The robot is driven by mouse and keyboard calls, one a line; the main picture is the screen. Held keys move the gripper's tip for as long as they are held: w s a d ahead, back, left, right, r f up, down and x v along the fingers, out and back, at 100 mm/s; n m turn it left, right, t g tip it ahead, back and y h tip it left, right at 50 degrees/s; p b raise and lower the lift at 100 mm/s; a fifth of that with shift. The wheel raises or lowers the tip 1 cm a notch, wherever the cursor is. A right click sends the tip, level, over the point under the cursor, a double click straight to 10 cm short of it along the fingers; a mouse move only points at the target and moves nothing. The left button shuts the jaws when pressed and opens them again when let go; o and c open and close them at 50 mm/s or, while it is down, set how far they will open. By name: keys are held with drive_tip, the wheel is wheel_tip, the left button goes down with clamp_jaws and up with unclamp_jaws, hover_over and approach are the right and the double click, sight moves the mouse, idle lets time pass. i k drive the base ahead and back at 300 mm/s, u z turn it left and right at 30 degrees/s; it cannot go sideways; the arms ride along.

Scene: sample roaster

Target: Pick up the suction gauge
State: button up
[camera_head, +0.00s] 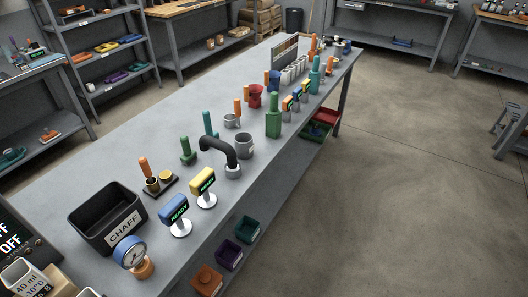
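A round dial gauge (131,252) with a blue rim and a pale face, most likely the suction gauge, is at the near left end of the long grey bench. It is by an orange knob-like part (144,268), and I cannot tell whether the two are joined. It is in front of the black CHAFF bin (88,224) and close to the bench's near edge. My gripper is not in the picture.
On the grey bench (75,178), blue (174,213) and yellow (203,182) READY displays stand right of the gauge. A black curved pipe (219,149) rises beyond them. Labelled cups (28,278) crowd the lower left corner. The floor (400,180) right of the bench is clear.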

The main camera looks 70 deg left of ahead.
sight(130, 253)
drive_tip(key=u, duration=3.75)
drive_tip(key=k, duration=0.9)
drive_tip(key=i, duration=0.9)
